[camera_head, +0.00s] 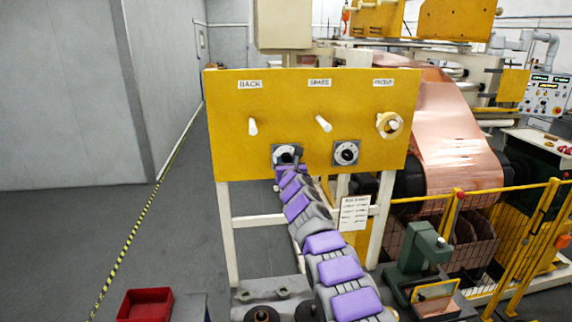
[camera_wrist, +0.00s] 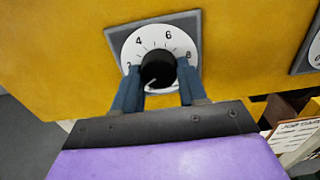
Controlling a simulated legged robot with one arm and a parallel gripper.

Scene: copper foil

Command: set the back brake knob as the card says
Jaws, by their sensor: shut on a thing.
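The back brake knob (camera_head: 286,154) is on the yellow panel, below the BACK label (camera_head: 250,85). In the wrist view it is a black knob (camera_wrist: 158,66) on a white dial (camera_wrist: 150,40) showing 4, 6 and 8. A white mark on the knob points to the lower left. My gripper (camera_wrist: 158,78) is shut on the knob, with a blue finger on each side. In the head view my gripper (camera_head: 287,163) reaches the dial from below and hides part of it. The job card (camera_head: 354,213) hangs below the panel; its lines are too small to read.
A second dial (camera_head: 346,153) sits to the right on the panel. White levers (camera_head: 252,127) (camera_head: 323,124) and a cream ring handle (camera_head: 389,124) stick out above. Copper foil (camera_head: 450,125) and a yellow railing (camera_head: 470,193) lie to the right. A red bin (camera_head: 146,304) is at lower left.

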